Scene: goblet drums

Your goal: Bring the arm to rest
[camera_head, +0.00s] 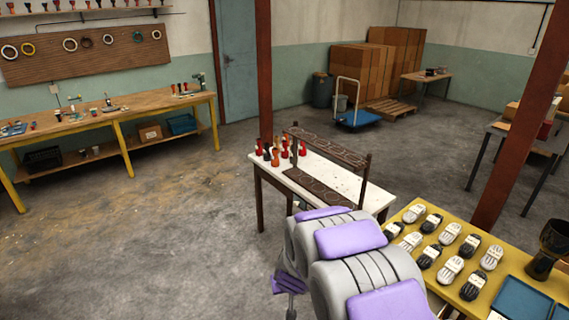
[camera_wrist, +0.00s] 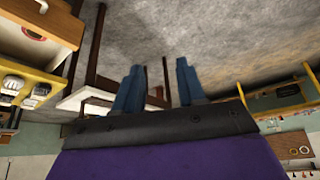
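My gripper (camera_wrist: 160,78) shows in the wrist view with its two blue fingers apart and nothing between them. The fingers point over the grey floor, with the white table beyond the left finger. In the head view my grey arm with purple pads (camera_head: 352,236) is folded at the bottom centre, in front of the white table (camera_head: 345,182). The fingers cannot be made out in the head view.
The white table holds a dark rack (camera_head: 325,150) and several small red and black goblet-shaped pieces (camera_head: 285,148). A yellow table (camera_head: 405,262) at right bears several black-and-white packs and a dark goblet drum (camera_head: 549,250). A rusty post (camera_head: 515,130) stands behind it. Floor at left is clear.

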